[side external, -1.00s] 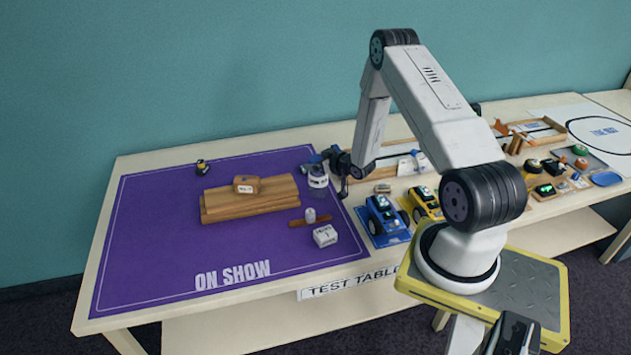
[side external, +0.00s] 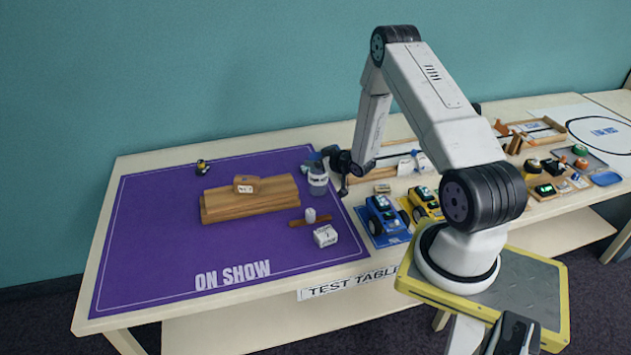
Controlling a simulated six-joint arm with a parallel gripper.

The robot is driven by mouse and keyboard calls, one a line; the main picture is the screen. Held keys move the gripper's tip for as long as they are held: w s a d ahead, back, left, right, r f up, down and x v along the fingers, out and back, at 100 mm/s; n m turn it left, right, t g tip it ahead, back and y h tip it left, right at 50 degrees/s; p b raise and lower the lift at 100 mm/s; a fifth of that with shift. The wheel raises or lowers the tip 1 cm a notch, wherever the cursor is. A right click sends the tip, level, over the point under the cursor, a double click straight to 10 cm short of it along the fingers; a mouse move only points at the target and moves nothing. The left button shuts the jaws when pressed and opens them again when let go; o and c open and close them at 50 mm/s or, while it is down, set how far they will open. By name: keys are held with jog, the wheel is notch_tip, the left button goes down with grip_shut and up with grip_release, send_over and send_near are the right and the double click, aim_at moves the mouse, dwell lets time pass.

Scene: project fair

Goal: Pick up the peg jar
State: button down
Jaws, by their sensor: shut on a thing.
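The peg jar (side external: 318,184) is a small pale grey jar with a white band, near the right edge of the purple mat (side external: 150,240). My gripper (side external: 328,166) reaches in from the right at the jar's upper part and is shut on it. The fingers are small and dark here, and the far side of the grip is hidden. I cannot tell whether the jar's base touches the mat.
A wooden block stack (side external: 250,200) stands left of the jar. A white box (side external: 325,236) and a small white piece on a brown strip (side external: 310,217) lie in front. A blue toy car (side external: 385,218) and a yellow one (side external: 426,203) stand to the right.

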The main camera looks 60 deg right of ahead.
jog(key=shift+r, duration=0.8)
jog(key=s+a+r, duration=0.7)
jog(key=s+r, duration=0.3)
jog(key=s, duration=0.2)
jog(key=shift+a+r, duration=0.15)
jog(key=shift+r, duration=0.2)
dwell(0.4)
